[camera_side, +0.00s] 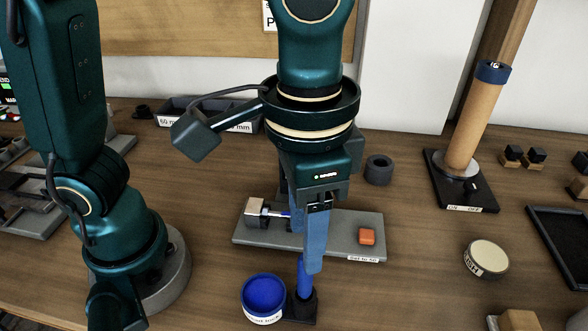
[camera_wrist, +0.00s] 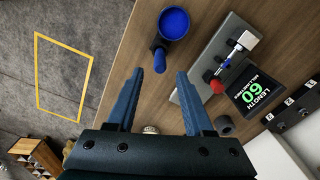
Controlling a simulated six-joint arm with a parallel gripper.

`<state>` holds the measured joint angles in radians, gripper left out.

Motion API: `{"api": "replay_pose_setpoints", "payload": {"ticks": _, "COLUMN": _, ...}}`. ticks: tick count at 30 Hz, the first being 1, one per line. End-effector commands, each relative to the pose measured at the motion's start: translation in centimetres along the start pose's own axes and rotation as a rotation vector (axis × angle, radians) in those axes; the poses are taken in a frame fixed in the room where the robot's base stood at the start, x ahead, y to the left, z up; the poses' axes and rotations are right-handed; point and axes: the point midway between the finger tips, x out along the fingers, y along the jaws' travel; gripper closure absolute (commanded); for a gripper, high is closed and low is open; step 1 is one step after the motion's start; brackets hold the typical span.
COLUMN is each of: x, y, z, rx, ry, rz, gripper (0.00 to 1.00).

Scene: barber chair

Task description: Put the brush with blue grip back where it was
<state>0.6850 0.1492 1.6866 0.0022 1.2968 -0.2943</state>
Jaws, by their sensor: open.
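The brush with the blue grip appears to be the blue upright piece (camera_side: 304,274) in a small black holder (camera_side: 301,308). No bristles are visible. In the wrist view its blue grip (camera_wrist: 160,61) lies beyond the gap between my fingertips. My gripper (camera_side: 307,252) points down with its blue fingers apart and empty. In the side view the near finger partly hides the blue piece, so I cannot tell the exact gap. In the wrist view my gripper (camera_wrist: 160,74) shows a clear space between its fingers.
A round jar of blue (camera_side: 264,293) stands left of the holder. Behind is a grey board (camera_side: 340,224) with a clamp-like fixture and an orange button (camera_side: 367,237). A grey ring (camera_side: 379,170), a tan cylinder (camera_side: 473,125) on a stand and a round tin (camera_side: 486,258) stand to the right.

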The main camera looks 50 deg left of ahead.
Motion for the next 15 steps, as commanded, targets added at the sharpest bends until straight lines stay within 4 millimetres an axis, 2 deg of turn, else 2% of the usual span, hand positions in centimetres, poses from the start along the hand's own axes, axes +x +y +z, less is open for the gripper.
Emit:
{"api": "replay_pose_setpoints", "payload": {"ticks": 2, "x": -1.5, "y": 0.0, "z": -0.1, "rx": 0.0, "ry": 0.007, "rz": 0.002, "gripper": 0.48}}
{"api": "replay_pose_setpoints", "payload": {"ticks": 6, "x": -3.0, "y": 0.0, "z": -0.1, "rx": 0.0, "ry": 0.003, "rz": 0.001, "gripper": 0.48}}
{"api": "replay_pose_setpoints", "payload": {"ticks": 11, "x": -3.9, "y": -0.1, "z": 0.0, "rx": -0.001, "ry": 0.001, "rz": 0.0, "gripper": 0.48}}
{"api": "replay_pose_setpoints", "payload": {"ticks": 15, "x": -4.4, "y": -1.5, "z": 0.2, "rx": -0.034, "ry": 0.035, "rz": 0.008, "gripper": 0.48}}
